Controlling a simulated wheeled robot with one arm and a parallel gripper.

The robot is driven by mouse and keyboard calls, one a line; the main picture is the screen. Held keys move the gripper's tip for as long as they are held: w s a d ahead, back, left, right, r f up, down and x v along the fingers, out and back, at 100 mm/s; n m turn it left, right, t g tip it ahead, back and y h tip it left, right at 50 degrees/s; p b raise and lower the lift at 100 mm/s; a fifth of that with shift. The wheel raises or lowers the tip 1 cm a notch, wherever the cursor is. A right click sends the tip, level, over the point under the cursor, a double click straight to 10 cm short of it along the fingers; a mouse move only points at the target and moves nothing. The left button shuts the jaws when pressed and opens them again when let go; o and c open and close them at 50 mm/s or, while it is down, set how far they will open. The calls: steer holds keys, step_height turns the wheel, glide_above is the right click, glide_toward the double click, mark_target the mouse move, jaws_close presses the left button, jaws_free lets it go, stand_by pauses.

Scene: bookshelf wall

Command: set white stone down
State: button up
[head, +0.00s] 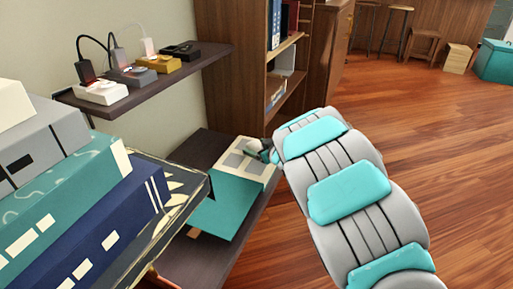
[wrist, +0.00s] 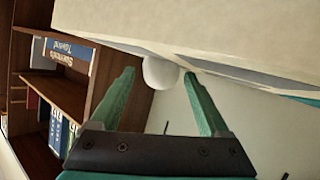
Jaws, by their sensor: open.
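The white stone (wrist: 160,73) is a smooth, rounded white lump in the wrist view. It lies between the tips of my gripper (wrist: 158,74), against or very near the edge of a cream block with grey panels (wrist: 190,28). My gripper's green fingers are spread, with a gap visible on the stone's left side. In the head view my gripper (head: 264,151) is small and partly hidden by my arm, at the cream block (head: 248,160) on the low dark shelf. The stone cannot be made out clearly there.
A teal panel (head: 222,205) lies on the low shelf in front of the cream block. A wall shelf (head: 150,84) above holds several small devices with cables. Large boxes (head: 75,190) fill the near left. A bookcase (head: 238,60) stands behind.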

steer(key=p+v, duration=0.1)
steer(key=v, duration=1.1)
steer(key=s+d+r+m+h, duration=0.25)
steer(key=d+h, duration=0.25)
steer(key=d, duration=0.4)
steer(key=s+d+r+m+h, duration=0.2)
steer(key=d+r+m+h, duration=0.15)
steer(key=d, duration=0.55)
steer(key=s+d+f+m+g+h, duration=0.1)
steer(key=s+d+m+g+h, duration=0.2)
steer(key=s, duration=0.5)
steer(key=s+a+g+y, duration=0.1)
steer(key=s+a+g, duration=0.1)
steer(key=s, duration=0.9)
steer(key=s+a+f+g+y, duration=0.1)
steer(key=s+g, duration=0.3)
steer(key=s, duration=0.7)
steer(key=s+a+f+g+y, duration=0.1)
steer(key=s+a+g, duration=0.2)
steer(key=s, duration=0.8)
steer(key=shift+s+a+g, duration=0.2)
steer(key=shift+a+g, duration=0.2)
steer(key=shift+a, duration=0.15)
